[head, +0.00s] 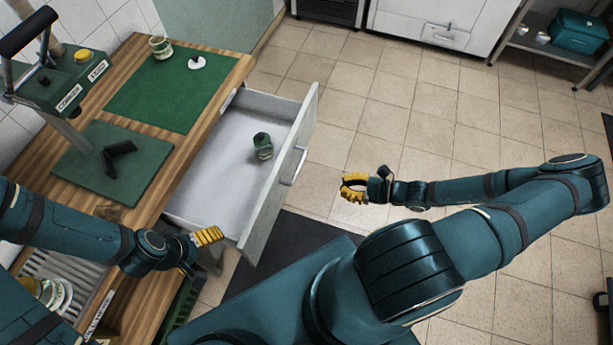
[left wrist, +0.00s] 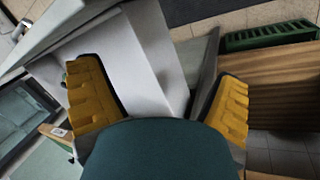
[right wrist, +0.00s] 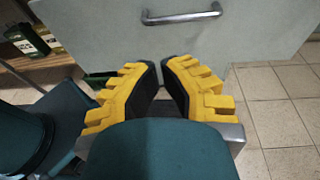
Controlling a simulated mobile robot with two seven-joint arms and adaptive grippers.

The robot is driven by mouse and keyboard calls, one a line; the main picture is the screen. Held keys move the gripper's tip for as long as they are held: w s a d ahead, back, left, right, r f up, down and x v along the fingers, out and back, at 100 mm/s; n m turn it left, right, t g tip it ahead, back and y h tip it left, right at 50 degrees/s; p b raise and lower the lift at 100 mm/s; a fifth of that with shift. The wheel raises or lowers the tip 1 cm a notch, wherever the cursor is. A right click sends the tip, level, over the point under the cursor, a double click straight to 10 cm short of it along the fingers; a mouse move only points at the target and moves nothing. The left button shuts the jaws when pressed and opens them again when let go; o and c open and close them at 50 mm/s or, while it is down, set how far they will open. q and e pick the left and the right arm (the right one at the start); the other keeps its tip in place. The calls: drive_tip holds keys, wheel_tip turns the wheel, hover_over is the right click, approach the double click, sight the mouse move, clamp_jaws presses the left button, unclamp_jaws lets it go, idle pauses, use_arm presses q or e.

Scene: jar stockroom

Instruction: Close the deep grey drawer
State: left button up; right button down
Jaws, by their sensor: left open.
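The deep grey drawer (head: 250,200) stands pulled out from the wooden counter in the head view. Its front panel carries a bar handle (head: 294,165), which also shows in the right wrist view (right wrist: 182,17). A small dark green jar (head: 262,147) is inside it. My left gripper (head: 208,236) is open at the drawer's near side, close to the counter; I cannot tell whether it touches. The drawer wall shows beyond its spread fingers in the left wrist view. My right gripper (head: 354,187) is empty, its fingertips nearly together, facing the drawer front and apart from it.
The wooden counter (head: 215,95) holds green mats (head: 165,92), a glass jar (head: 160,46), a white round piece (head: 196,62), a black object (head: 118,155) and a green lever machine (head: 62,85). A dark mat (head: 285,245) lies below the drawer.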

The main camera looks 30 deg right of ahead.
use_arm(q)
drive_tip(key=shift+w+f+b, duration=0.2)
drive_tip(key=shift+f+b, duration=0.95)
drive_tip(key=shift+f, duration=0.1)
use_arm(e)
drive_tip(key=w+a+f+t, duration=0.1)
drive_tip(key=w+a+f, duration=0.1)
drive_tip(key=w+a, duration=0.5)
drive_tip(key=w, duration=0.3)
drive_tip(key=shift+a+f+m, duration=0.3)
drive_tip(key=shift+a+m, duration=0.05)
drive_tip(key=shift+m, duration=0.05)
use_arm(q)
drive_tip(key=shift+a, duration=0.1)
use_arm(e)
drive_tip(key=shift+w, duration=0.15)
